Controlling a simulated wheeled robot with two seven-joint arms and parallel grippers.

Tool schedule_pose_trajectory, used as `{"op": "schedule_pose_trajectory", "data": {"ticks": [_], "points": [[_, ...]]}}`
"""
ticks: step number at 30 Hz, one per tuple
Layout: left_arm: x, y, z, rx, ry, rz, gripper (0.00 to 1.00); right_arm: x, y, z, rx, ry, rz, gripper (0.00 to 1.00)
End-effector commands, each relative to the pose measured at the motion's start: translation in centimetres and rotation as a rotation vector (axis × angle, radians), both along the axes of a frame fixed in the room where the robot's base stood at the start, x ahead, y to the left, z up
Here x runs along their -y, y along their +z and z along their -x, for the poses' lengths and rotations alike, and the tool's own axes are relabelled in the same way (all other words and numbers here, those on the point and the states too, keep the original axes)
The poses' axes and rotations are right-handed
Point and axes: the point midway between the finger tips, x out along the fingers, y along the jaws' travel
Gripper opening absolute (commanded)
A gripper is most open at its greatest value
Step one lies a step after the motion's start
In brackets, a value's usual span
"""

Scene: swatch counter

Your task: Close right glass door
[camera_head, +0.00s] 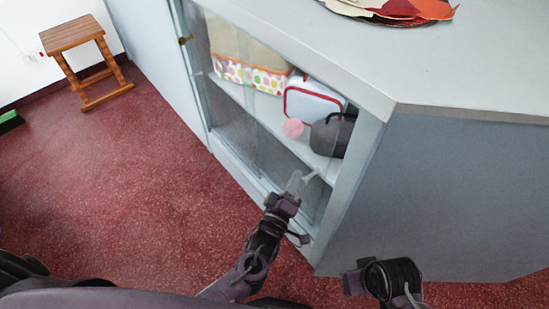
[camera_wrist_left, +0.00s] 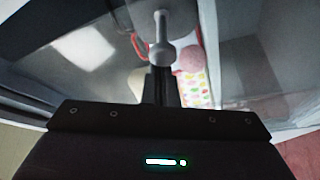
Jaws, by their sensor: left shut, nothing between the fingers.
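The glass front of a pale grey cabinet stands ahead in the head view. Its right glass door (camera_head: 284,160) is a clear pane low at the cabinet's right part; how far it stands open I cannot tell. A pale handle (camera_head: 309,177) shows near the gripper, and a grey handle (camera_wrist_left: 161,52) shows in the left wrist view just beyond my fingers. My left gripper (camera_head: 295,183) is shut and empty, close to the handle; contact is not clear. My right gripper (camera_head: 365,279) is low at the right, away from the door, its fingers not clearly visible.
Inside the cabinet are a dotted fabric box (camera_head: 250,78), a white case with red trim (camera_head: 308,103), a dark bag (camera_head: 331,136) and a pink ball (camera_head: 293,128). The cabinet's side wall (camera_head: 450,190) is at right. A wooden stool (camera_head: 72,36) stands far left; red floor between is clear.

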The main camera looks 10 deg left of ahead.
Motion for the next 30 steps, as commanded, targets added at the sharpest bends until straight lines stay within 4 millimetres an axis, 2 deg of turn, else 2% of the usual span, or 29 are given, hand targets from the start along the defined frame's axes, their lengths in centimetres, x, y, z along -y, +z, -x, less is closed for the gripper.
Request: {"op": "schedule_pose_trajectory", "data": {"ticks": [3,10,16,30], "points": [[2.1,0.0,1.7,-0.002,0.004,0.003,0.0,0.2,0.1,0.1,-0.009,-0.004,0.004,0.36],[4.5,0.0,3.6,0.0,0.005,-0.001,0.0,0.3,0.1,0.2,-0.016,-0.005,0.007,0.36],[5.2,0.0,4.1,0.002,0.003,-0.001,0.0,0.3,0.1,0.2,-0.018,-0.005,0.008,0.36],[5.3,0.2,3.9,-0.002,-0.005,0.0,0.0,0.3,0.4,0.3,-0.021,-0.007,0.01,0.36]]}}
